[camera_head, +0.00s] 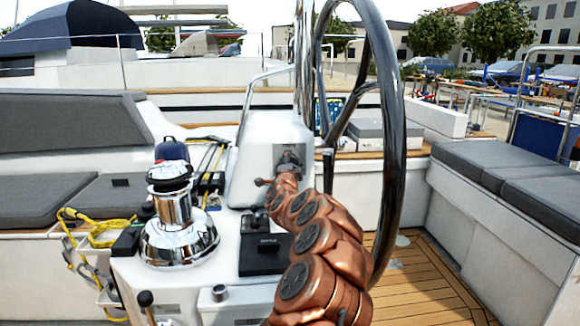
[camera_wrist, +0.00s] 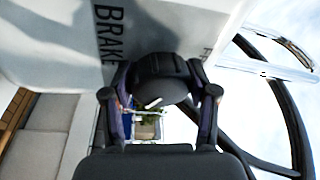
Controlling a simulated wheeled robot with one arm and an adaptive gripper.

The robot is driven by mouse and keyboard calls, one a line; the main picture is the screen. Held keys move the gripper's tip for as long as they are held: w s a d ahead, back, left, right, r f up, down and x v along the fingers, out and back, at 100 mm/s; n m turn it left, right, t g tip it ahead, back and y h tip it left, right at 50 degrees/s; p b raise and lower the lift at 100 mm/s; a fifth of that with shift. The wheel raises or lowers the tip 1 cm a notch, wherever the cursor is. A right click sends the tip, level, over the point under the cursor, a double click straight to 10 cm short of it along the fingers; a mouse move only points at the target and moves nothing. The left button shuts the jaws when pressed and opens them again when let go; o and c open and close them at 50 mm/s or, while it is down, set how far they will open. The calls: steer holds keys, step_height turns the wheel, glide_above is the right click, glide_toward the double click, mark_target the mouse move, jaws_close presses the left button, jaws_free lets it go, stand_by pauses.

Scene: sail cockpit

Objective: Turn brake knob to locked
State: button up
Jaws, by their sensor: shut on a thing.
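The brake knob (camera_wrist: 160,82) is a dark round knob with a white mark line, on the white pedestal in the wrist view. The word BRAKE is printed on the pedestal beside it. My gripper (camera_wrist: 160,103) has a finger on each side of the knob and is shut on it. The white mark slants; which label it points to cannot be told. In the head view my gripper (camera_head: 287,160) is small and dark against the pedestal (camera_head: 252,150), and it hides most of the knob.
The large steering wheel (camera_head: 387,110) stands just right of my arm. A chrome winch (camera_head: 176,215) and a black lever box (camera_head: 264,255) sit on the white console to the left. Yellow rope (camera_head: 95,228) lies near the left bench. Grey cushions (camera_head: 510,175) line the right bench.

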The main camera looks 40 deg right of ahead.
stand_by(0.4)
steer(key=o, duration=1.2)
steer(key=shift+c, duration=0.2)
steer(key=v, duration=1.2)
steer(key=shift+w+a+r, duration=0.1)
